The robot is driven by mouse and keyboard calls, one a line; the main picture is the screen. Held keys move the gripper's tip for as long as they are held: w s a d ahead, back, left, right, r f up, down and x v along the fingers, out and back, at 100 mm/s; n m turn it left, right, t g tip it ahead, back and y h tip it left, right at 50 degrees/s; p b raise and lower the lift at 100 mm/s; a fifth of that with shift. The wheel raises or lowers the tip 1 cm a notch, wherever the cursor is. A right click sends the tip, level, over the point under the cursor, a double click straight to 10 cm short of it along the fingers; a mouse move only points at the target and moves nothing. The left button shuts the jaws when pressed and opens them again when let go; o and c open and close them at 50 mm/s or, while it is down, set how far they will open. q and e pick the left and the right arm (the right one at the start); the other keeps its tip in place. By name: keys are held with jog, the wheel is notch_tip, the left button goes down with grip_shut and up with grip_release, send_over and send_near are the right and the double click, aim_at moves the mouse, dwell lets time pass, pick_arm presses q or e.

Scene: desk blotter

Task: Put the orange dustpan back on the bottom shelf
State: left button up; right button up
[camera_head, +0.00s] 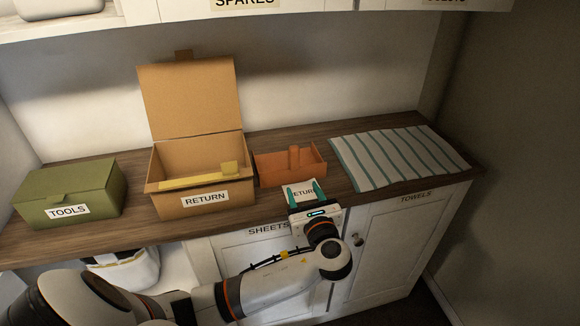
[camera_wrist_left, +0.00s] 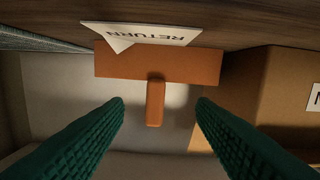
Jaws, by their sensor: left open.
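The orange dustpan (camera_head: 268,168) sits on the wooden counter (camera_head: 230,222), between the open cardboard box and the striped cloth. It also shows in the left wrist view (camera_wrist_left: 115,66), with its handle (camera_wrist_left: 155,103) pointing toward the bottom of that picture. A white RETURN label (camera_head: 298,193) is at its near side. My left gripper (camera_head: 305,187) is open, in front of the dustpan in the head view. In the left wrist view its teal fingers (camera_wrist_left: 160,110) are apart, one on each side of the handle in the picture; I cannot tell the remaining distance. My right gripper is not in view.
The open RETURN box (camera_head: 165,207) stands left of the dustpan, and a green TOOLS box (camera_head: 95,185) farther left. A striped cloth (camera_head: 395,157) lies at right. Below are SHEETS and TOWELS cupboard doors (camera_head: 385,225) and an open space holding a white container (camera_head: 125,270). A shelf (camera_head: 285,10) is above.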

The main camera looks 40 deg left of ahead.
aim_at(295, 161)
pick_arm(q)
jog(key=shift+w+a+r+m+y, duration=0.4)
jog(key=shift+w+a+r, duration=0.2)
jog(key=shift+w+r, duration=0.15)
jog(key=x, duration=0.5)
jog(key=shift+w+f+p, duration=0.1)
jog(key=shift+p, duration=0.3)
jog(key=x, duration=0.2)
jog(key=r+p+x, duration=0.1)
jog(key=x, duration=0.1)
jog(key=shift+w+a, duration=0.15)
jog(key=shift+w, duration=0.15)
jog(key=shift+w+a, duration=0.3)
jog(key=shift+a, duration=0.05)
grip_shut()
